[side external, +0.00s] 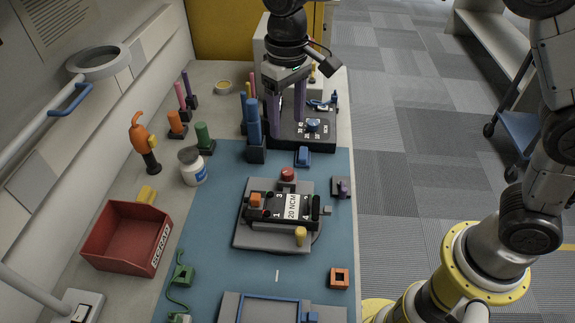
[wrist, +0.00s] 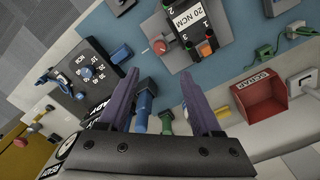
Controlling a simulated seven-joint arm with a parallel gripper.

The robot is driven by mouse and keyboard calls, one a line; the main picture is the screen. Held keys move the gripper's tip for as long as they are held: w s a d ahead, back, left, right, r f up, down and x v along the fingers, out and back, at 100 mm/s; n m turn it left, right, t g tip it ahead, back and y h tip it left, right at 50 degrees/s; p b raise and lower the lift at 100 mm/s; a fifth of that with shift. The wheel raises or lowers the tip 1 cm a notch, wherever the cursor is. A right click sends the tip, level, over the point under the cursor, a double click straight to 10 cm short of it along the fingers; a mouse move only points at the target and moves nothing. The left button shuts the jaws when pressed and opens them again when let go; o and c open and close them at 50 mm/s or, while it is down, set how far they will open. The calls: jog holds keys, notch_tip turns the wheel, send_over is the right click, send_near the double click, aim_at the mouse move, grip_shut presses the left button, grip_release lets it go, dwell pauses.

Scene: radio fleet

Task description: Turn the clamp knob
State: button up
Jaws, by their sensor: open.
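A red round knob (side external: 288,174) stands at the back edge of a grey fixture plate (side external: 262,240); it also shows in the wrist view (wrist: 160,46). I cannot tell for sure that it is the clamp knob. A black block labelled 20 NCM (side external: 270,207) sits on the plate, with an orange piece and a yellow piece. My gripper (side external: 288,126) is open, its purple fingers pointing down behind the fixture, in front of the black dial box. In the wrist view my gripper (wrist: 158,76) has nothing gripped between its fingers, and the red knob lies beyond them.
A black box with a blue dial (side external: 312,125) stands behind the mat. A tall blue tool (side external: 253,128) stands close left of my fingers. A white jar (side external: 193,168), orange tool (side external: 145,140) and red SCRAP bin (side external: 108,258) are left. The blue mat (side external: 215,215) has free room.

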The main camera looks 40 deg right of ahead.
aim_at(288, 171)
notch_tip(288, 171, down, 14)
jog(key=n, duration=0.5)
jog(key=shift+r+n, duration=0.1)
jog(key=shift+n, duration=0.3)
grip_shut()
dwell(0.3)
